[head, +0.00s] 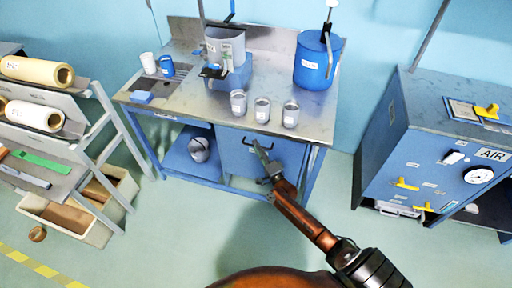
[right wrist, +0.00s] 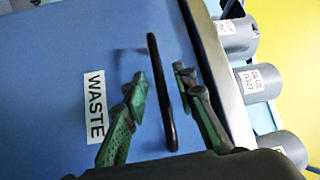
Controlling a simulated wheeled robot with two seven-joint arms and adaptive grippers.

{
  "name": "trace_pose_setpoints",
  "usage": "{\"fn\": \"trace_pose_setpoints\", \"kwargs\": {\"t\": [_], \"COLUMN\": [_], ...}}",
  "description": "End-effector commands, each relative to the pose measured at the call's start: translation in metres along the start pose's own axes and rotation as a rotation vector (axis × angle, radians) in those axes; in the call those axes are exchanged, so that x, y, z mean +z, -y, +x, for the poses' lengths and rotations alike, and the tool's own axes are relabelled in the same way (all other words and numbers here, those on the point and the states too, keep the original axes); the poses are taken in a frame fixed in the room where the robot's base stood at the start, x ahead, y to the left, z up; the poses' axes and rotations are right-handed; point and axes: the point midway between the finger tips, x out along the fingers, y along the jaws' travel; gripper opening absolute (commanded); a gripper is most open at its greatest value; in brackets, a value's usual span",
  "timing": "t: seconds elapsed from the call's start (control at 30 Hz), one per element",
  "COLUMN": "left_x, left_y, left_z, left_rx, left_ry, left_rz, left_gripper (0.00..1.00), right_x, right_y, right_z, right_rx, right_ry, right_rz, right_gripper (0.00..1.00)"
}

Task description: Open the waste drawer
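The waste drawer (head: 288,153) is a blue front under the right part of the steel-topped bench, and it looks shut. Its white WASTE label (right wrist: 95,105) shows in the right wrist view. Its black bar handle (right wrist: 161,110) shows there too, and in the head view the handle (head: 248,142) is partly behind my gripper. My right gripper (head: 262,152) is at the drawer front. In the right wrist view its two green-and-black fingers (right wrist: 160,76) stand apart, one on each side of the handle, with gaps visible. My left gripper is out of view.
Several grey cups (head: 262,110) stand along the bench top's (head: 200,103) front edge, above the drawer. A blue pot (head: 316,62) stands behind them. A blue cabinet (head: 375,150) is at the right, a roll rack (head: 75,150) at the left. The floor before the drawer is clear.

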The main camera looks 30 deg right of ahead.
Motion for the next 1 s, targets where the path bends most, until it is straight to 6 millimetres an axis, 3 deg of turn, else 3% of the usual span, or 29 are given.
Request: {"fn": "trace_pose_setpoints", "kwargs": {"t": [0.37,0.7,1.0], "left_x": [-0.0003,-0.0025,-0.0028], "left_y": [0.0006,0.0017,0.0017], "left_z": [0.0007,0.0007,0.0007], "left_rx": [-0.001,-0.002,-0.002], "left_ry": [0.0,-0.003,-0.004], "left_rz": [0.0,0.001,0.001], "left_gripper": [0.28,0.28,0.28], "right_x": [0.0002,0.0002,0.0003], "right_y": [0.0001,0.0,-0.0003], "right_z": [0.0062,0.0059,0.0058], "right_rx": [0.001,0.001,0.001], "right_ry": [0.001,0.001,0.001], "right_rz": [-0.002,-0.002,-0.002], "right_gripper": [0.25,0.01,0.0]}}
